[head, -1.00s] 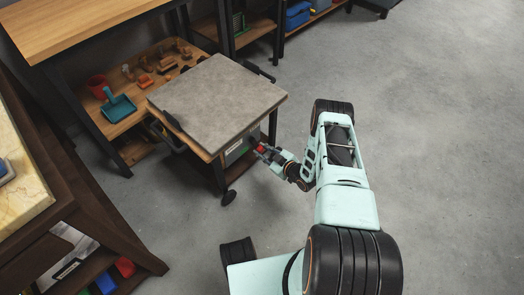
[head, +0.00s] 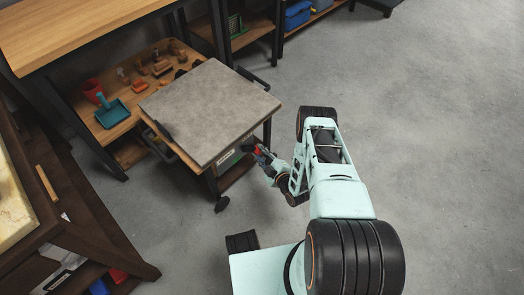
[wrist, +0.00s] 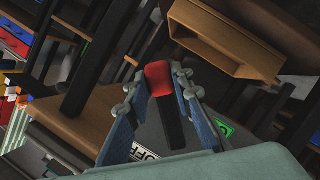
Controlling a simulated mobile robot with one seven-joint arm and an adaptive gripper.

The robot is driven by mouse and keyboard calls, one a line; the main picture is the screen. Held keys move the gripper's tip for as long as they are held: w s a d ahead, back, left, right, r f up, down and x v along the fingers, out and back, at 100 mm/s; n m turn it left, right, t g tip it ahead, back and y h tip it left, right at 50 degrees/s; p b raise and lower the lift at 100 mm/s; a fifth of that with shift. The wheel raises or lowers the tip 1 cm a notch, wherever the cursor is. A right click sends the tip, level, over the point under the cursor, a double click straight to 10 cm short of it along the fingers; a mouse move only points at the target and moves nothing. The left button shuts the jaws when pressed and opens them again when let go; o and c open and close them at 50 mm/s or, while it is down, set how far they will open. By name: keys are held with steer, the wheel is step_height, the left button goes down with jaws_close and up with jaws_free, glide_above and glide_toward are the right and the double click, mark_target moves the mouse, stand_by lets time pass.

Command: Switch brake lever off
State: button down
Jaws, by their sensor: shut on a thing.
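The brake lever has a red knob (wrist: 158,76) and a dark shaft (wrist: 171,122) in the wrist view. My gripper (wrist: 154,84) has its blue-padded fingers on both sides of the knob and is shut on it. Behind the shaft is a dark panel with a white "OFF" label (wrist: 145,153), partly hidden by a finger, and a green label (wrist: 224,130) on the other side. In the head view my gripper (head: 263,153) is at the near right side of the grey-topped cart (head: 212,110), with some red showing at the fingers.
A wooden bench (head: 70,30) with tools on its lower shelf stands at the back left. A dark shelf unit (head: 85,230) is at the near left. A cart caster (head: 222,204) shows near the floor. The floor to the right is clear.

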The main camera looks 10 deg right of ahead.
steer(key=shift+w+d+r+n+t+h, duration=0.25)
steer(key=shift+r+n+t, duration=0.35)
steer(key=shift+r+n, duration=0.5)
steer(key=shift+w+d+r+n+t+h, duration=0.1)
steer(key=shift+w+d+r+n+t, duration=0.2)
steer(key=shift+r+n+t, duration=0.75)
steer(key=shift+w+d+r+n+t+h, duration=0.15)
steer(key=shift+d+r+n, duration=0.35)
steer(key=shift+n, duration=1.05)
steer(key=shift+a+r, duration=0.1)
steer(key=shift+r, duration=0.05)
steer(key=c, duration=1.7)
jaws_free()
